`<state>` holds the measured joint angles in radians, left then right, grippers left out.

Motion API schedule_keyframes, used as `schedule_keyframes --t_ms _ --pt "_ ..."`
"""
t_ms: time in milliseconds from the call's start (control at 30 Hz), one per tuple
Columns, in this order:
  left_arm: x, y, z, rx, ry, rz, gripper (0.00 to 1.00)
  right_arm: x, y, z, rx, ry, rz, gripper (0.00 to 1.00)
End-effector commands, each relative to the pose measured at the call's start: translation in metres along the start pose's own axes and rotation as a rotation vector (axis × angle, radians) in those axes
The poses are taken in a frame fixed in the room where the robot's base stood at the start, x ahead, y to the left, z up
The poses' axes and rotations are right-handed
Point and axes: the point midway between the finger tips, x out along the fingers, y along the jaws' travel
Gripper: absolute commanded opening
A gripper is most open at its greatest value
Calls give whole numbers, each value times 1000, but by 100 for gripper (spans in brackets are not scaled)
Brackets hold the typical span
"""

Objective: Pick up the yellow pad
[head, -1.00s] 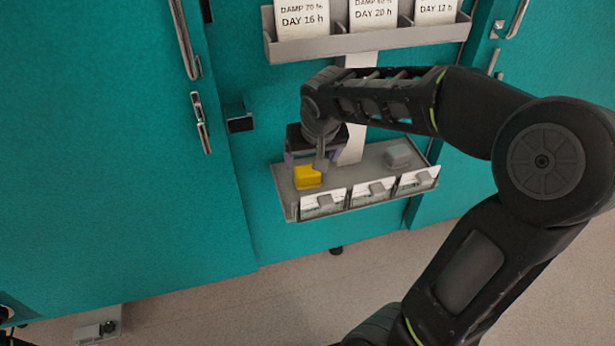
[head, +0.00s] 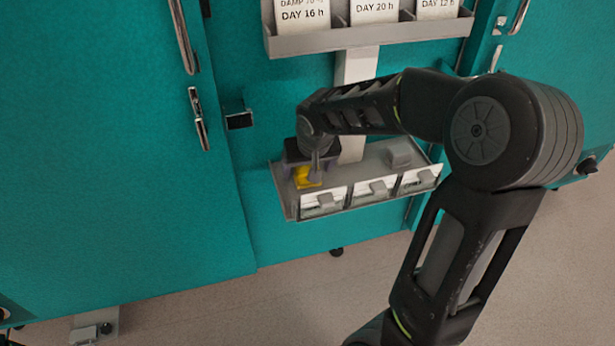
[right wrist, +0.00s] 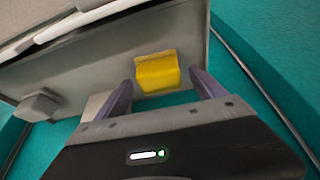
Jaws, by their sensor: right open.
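The yellow pad (head: 306,177) is a small block on the grey lower tray (head: 282,190), near its left end. It also shows in the right wrist view (right wrist: 157,72), just beyond the fingertips and between their lines. My right gripper (head: 309,172) is over the pad, reaching down, and partly hides it in the head view. In the right wrist view its two purple fingers (right wrist: 161,84) are apart with nothing held between them. Whether the fingers touch the pad's sides cannot be told. My left gripper is not in view.
A grey block (head: 399,154) sits at the tray's right end; it shows in the right wrist view (right wrist: 38,105). Several white cards with clips line the tray's front edge. An upper rack (head: 400,36) holds labelled cards. Teal chamber doors (head: 110,150) with metal handles stand around.

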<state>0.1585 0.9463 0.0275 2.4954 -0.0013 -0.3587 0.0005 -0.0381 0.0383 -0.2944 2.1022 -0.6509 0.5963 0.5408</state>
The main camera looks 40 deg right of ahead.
Motion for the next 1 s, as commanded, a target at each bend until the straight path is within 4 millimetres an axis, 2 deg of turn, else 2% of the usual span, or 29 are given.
schedule_keyframes --t_ms 100,667,1000 --pt "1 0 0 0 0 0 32 6 0 0 1 1 1 80" --pt "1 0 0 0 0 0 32 5 0 0 1 1 0 80" --pt "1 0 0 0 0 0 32 5 0 0 1 1 0 52"
